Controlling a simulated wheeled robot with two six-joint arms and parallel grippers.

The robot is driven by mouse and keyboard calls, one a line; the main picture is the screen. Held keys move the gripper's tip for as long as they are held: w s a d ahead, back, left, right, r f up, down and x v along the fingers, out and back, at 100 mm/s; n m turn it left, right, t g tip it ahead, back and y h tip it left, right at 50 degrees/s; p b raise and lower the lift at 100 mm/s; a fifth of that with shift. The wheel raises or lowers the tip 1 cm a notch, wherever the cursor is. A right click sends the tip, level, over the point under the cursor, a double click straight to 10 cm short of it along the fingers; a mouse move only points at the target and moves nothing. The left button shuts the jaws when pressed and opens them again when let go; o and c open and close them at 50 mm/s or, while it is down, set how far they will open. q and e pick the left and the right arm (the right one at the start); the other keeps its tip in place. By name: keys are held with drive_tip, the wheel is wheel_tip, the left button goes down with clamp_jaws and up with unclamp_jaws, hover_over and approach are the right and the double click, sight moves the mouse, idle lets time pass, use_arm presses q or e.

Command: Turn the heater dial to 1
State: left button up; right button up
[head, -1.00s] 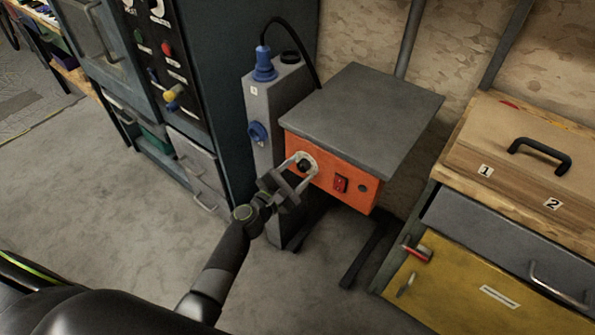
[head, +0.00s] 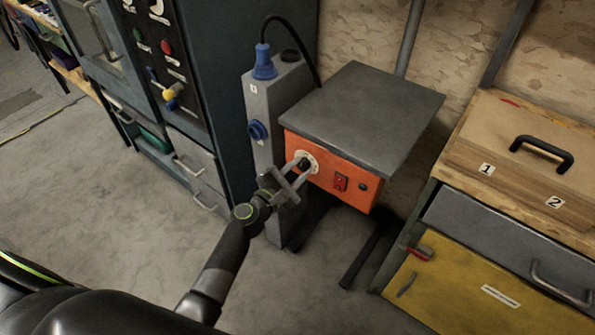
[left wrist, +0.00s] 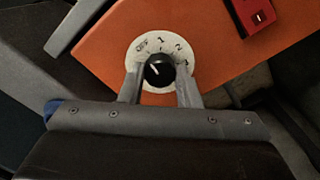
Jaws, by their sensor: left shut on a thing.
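The heater is an orange box (head: 324,176) with a flat dark grey top plate (head: 365,108). Its black dial knob (left wrist: 159,70) sits on a round white scale (left wrist: 137,57) reading OFF, 1, 2 and a further mark. The knob has a small pale line left of its middle; I cannot tell exactly which mark it points to. In the head view the dial (head: 304,164) is partly covered by my fingers. My left gripper (head: 303,169) is shut on the knob, one finger on each side. My right gripper is out of view.
A red switch (head: 341,183) is right of the dial. A grey post (head: 266,165) with blue plugs stands close left of the heater. A dark cabinet (head: 222,80) is further left. A wooden-topped bench with a yellow door (head: 450,285) is at the right.

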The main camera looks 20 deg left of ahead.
use_arm(q)
drive_tip(key=m+b, duration=0.2)
drive_tip(key=m, duration=0.1)
drive_tip(key=shift+f, duration=0.2)
drive_tip(key=m+b, duration=0.1)
drive_tip(key=m, duration=0.1)
drive_tip(key=shift+m, duration=0.3)
drive_tip(key=shift+m+b, duration=0.3)
drive_tip(key=shift+b, duration=0.1)
drive_tip(key=shift+r+m, duration=0.1)
drive_tip(key=shift+m, duration=0.4)
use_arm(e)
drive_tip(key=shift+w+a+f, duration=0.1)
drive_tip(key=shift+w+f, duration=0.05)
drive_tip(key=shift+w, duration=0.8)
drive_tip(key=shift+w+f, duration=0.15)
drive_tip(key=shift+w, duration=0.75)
use_arm(q)
drive_tip(key=o, duration=1)
